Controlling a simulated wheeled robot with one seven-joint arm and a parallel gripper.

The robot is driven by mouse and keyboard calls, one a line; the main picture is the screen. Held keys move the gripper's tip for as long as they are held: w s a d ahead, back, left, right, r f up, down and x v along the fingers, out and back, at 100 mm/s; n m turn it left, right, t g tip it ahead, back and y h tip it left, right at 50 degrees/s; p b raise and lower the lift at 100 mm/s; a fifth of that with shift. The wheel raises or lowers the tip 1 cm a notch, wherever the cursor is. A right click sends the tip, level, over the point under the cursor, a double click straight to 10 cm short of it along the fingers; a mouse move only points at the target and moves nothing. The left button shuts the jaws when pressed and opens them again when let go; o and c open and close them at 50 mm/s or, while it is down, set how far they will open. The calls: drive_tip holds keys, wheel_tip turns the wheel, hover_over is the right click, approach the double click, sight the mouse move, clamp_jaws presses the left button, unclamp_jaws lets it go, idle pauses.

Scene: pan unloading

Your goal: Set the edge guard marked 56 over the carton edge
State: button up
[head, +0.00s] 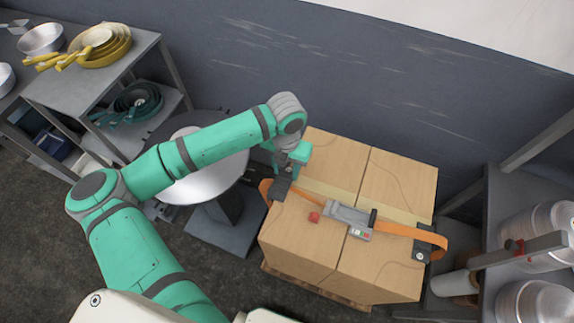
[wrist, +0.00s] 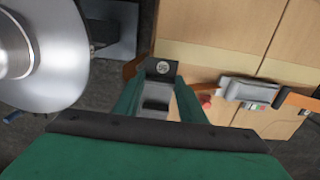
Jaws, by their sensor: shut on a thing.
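The edge guard marked 56 (wrist: 162,66) is a dark piece with a round pale label, seen between my fingertips in the wrist view. It also shows in the head view (head: 281,188) at the left top edge of the carton (head: 325,228), beside the orange strap (head: 266,190). My gripper (wrist: 158,80) is shut on the guard, above the carton's left side; it also shows in the head view (head: 287,172). Whether the guard rests fully on the edge is hard to tell.
A ratchet buckle (head: 350,218) and a red piece (head: 314,217) lie on the carton top. A second dark guard (head: 421,250) sits under the strap at the right edge. A round metal table (head: 205,180) stands left, a shelf with pots (head: 535,230) right.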

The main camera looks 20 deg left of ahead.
drive_tip(key=shift+f, duration=3.55)
drive_tip(key=o, duration=1.2)
drive_tip(key=shift+c, duration=0.2)
wheel_tip(320, 180, up, 11)
drive_tip(key=shift+f, duration=0.1)
